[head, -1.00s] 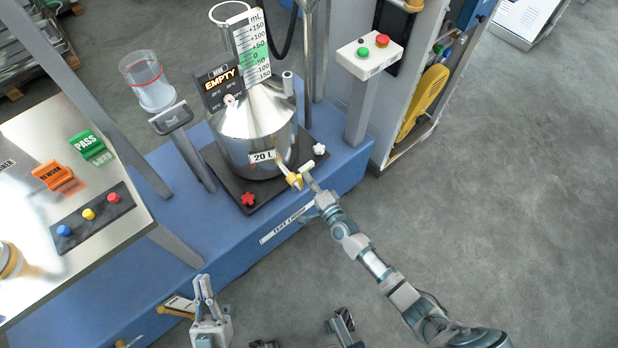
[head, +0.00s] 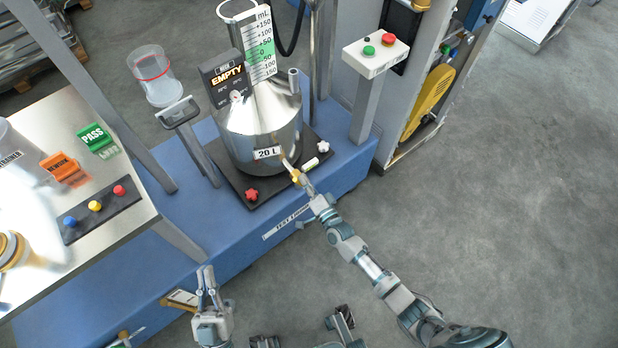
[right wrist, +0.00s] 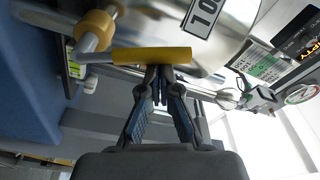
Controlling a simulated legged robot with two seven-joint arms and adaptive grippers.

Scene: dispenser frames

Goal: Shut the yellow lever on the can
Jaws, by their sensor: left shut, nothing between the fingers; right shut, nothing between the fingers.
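The steel can (head: 238,145) with a "20 L" label stands upright on a black plate (head: 226,184). Its tap at the lower front has a yellow lever (head: 295,176). In the right wrist view the lever (right wrist: 150,55) is a yellow bar lying across the picture, beside a round yellow part (right wrist: 95,27). My right gripper (head: 306,187) is shut and empty, right at the lever. In the right wrist view its fingertips (right wrist: 160,72) meet the bar's near edge; I cannot tell whether they press on it. My left gripper (head: 206,272) is shut and empty, low in the head view.
A button post (head: 376,52) stands right of the can. A clear beaker (head: 157,78) stands left. The floor at right is free.

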